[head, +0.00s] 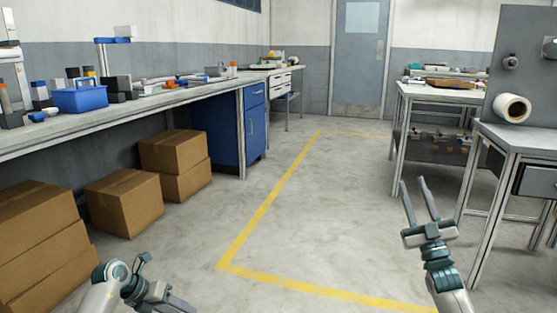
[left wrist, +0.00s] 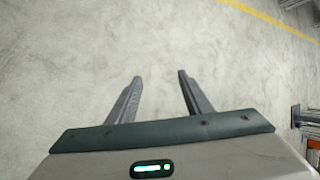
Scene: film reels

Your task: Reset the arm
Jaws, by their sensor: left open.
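My right gripper (head: 414,199) is at the lower right of the head view, pointing up and away over the floor. Its two fingers stand apart with nothing between them. My left arm comes in at the lower left of the head view, beside the cardboard boxes, and its fingers are hard to make out there. In the left wrist view my left gripper (left wrist: 160,75) is open and empty, with its two fingers apart above bare concrete floor. Neither gripper touches anything.
Cardboard boxes (head: 126,202) are stacked under the long workbench (head: 120,112) at left. A blue cabinet (head: 228,132) stands beyond them. At right are a metal table (head: 498,133) with a white roll (head: 512,108) and a shelved table (head: 440,92). The middle floor, with yellow lines (head: 270,210), is clear.

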